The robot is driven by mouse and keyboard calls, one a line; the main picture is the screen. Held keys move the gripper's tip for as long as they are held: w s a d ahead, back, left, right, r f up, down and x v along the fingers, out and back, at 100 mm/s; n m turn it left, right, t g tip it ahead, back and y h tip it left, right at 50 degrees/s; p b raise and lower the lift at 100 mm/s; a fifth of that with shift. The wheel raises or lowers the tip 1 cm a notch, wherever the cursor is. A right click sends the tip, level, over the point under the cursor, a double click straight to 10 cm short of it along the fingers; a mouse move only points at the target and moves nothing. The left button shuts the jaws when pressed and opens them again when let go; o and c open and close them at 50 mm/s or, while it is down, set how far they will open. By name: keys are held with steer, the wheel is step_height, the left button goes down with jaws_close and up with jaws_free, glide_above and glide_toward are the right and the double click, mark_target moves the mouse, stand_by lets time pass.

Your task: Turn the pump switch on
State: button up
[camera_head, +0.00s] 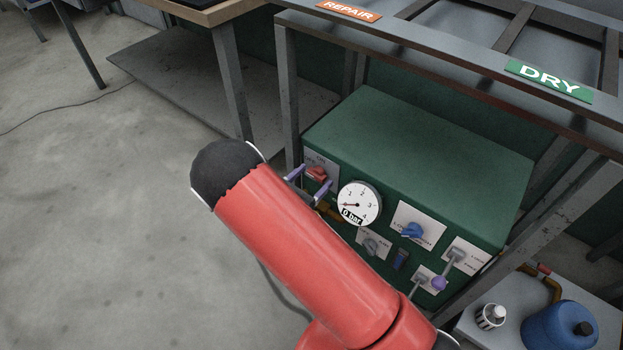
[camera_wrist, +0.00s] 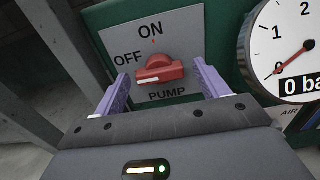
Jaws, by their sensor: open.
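The pump switch is a red rotary knob (camera_wrist: 160,68) on a grey plate marked ON at the top, OFF at the left and PUMP below. Its white mark points left, towards the OFF side. It also shows in the head view as a small red knob (camera_head: 317,173) on the green box's front. My gripper (camera_wrist: 162,84) is open, with one purple finger on each side of the knob. Visible gaps separate both fingers from the knob in the wrist view. In the head view my gripper (camera_head: 308,184) is partly hidden behind my red arm.
A round gauge (camera_head: 359,204) reading 0 bar sits just right of the switch. A blue knob (camera_head: 412,231) and several levers are further right on the green box (camera_head: 420,150). A metal frame leg (camera_head: 288,95) stands close on the left.

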steer(key=shift+c, duration=0.2)
steer(key=c, duration=0.9)
steer(key=shift+c, duration=0.2)
steer(key=shift+f+m+b, duration=0.1)
steer(key=shift+m+b, duration=0.2)
steer(key=shift+b, duration=0.05)
steer(key=shift+m+b, duration=7.9)
steer(key=shift+m, duration=0.7)
